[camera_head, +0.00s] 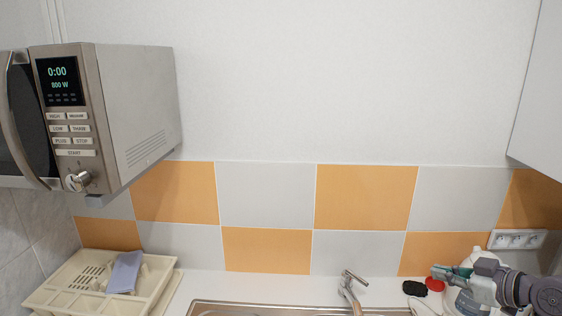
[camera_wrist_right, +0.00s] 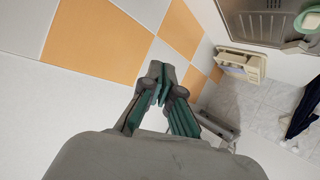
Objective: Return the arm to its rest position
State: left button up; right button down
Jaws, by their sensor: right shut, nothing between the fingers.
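My right gripper (camera_head: 440,272) is at the lower right in the head view, in front of the counter's right end, with its arm coming in from the right. In the right wrist view the same gripper (camera_wrist_right: 161,86) has its green-padded fingers together with nothing between them. Beyond it are the tiled wall and, at the top right, the sink. My left gripper does not show in either view.
A microwave (camera_head: 120,110) hangs at upper left. A dish rack (camera_head: 60,285) with a purple cloth (camera_head: 125,272) stands at lower left. A faucet (camera_head: 352,290) rises at the sink (camera_head: 250,308). Black (camera_head: 413,288) and red (camera_head: 434,284) items and a white bottle (camera_head: 476,255) are near my right gripper.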

jog(key=s+a+f+m+g+h, duration=0.1)
jog(key=s+a+f+g, duration=0.1)
jog(key=s+a+f, duration=0.55)
jog(key=s+a+f+g+h, duration=0.1)
jog(key=s+a+f+g, duration=0.25)
jog(key=s+f, duration=0.7)
jog(key=s+a+f+m+g+h, duration=0.1)
jog(key=s+a+f+m+h, duration=0.15)
jog(key=s, duration=0.45)
jog(key=s+a+f+m+g+h, duration=0.1)
jog(key=s+f+m+h, duration=0.15)
jog(key=s, duration=0.45)
notch_tip(320, 180, down, 40)
jog(key=s+g+b, duration=0.2)
jog(key=b, duration=1.1)
pick_arm(q)
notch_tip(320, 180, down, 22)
jog(key=b, duration=0.9)
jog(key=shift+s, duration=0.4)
pick_arm(e)
jog(key=s+d+f, duration=0.1)
jog(key=s+f, duration=0.7)
jog(key=f, duration=0.4)
jog(key=s+d+f, duration=0.2)
jog(key=s+f, duration=0.6)
jog(key=f, duration=0.4)
jog(key=shift+d+f+g+y, duration=0.2)
jog(key=shift+f+g+y, duration=0.1)
jog(key=shift+g, duration=0.05)
